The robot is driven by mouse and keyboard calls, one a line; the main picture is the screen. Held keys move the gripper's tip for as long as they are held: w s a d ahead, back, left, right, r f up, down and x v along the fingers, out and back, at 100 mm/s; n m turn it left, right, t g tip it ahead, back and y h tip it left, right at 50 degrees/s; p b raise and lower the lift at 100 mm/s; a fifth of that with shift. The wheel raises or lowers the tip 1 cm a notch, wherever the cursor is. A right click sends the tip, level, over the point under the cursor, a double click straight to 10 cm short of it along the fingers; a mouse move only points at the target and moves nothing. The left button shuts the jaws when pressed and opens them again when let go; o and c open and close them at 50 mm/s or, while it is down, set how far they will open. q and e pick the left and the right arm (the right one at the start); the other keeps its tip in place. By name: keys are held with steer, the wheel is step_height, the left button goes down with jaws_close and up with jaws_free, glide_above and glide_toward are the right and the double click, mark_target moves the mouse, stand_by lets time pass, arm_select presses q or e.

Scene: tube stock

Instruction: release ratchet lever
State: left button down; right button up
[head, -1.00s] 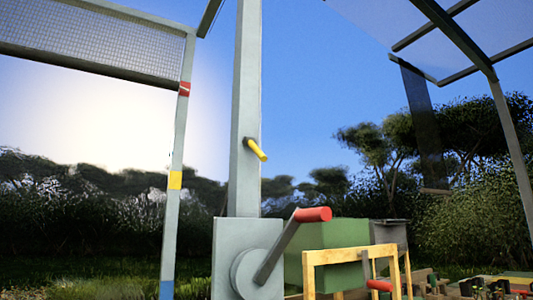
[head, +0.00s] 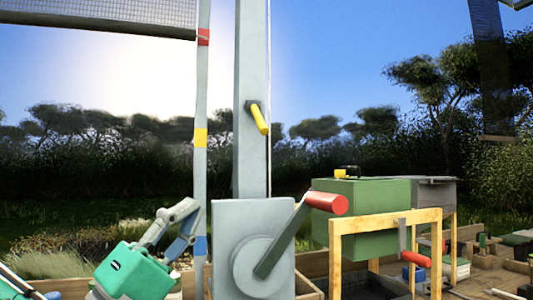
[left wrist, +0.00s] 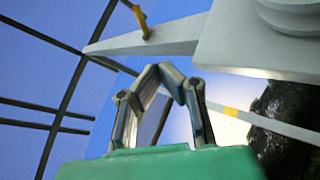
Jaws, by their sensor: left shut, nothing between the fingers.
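A yellow lever (head: 258,118) sticks out from the grey post (head: 252,60), tilted down to the right. It also shows small at the top of the left wrist view (left wrist: 141,20). Below it, a grey box (head: 225,225) carries a round hub and a crank arm with a red handle (head: 327,203). My left gripper (head: 193,210), with a green body, is left of the box and below the yellow lever, apart from both. Its fingers (left wrist: 170,75) are shut and empty in the left wrist view. My right gripper is not in view.
A thin pole (head: 201,90) with red, yellow and blue bands stands just left of the post. A yellow frame (head: 380,220) with a second red handle (head: 416,259) and a green box (head: 400,190) stand to the right. Open air surrounds the yellow lever.

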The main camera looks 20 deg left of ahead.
arm_select(q)
step_height(320, 180, up, 2)
steer(key=p, duration=0.3)
glide_toward(258, 118)
steer(key=w+a+r, duration=0.2)
steer(key=w+r, duration=0.1)
steer(key=w, duration=0.2)
steer(key=d, duration=0.1)
steer(key=d+r, duration=0.1)
steer(key=shift+d+t+p, duration=0.25)
steer(key=shift+t+p, duration=0.05)
steer(key=shift+p, duration=0.1)
steer(key=shift+w+d+r, duration=0.1)
steer(key=shift+w+d, duration=0.05)
steer(key=shift+d, duration=0.45)
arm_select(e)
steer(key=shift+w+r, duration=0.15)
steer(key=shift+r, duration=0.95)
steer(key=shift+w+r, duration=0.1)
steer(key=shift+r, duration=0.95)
arm_select(q)
steer(key=shift+w+n, duration=0.1)
steer(key=shift+n, duration=0.3)
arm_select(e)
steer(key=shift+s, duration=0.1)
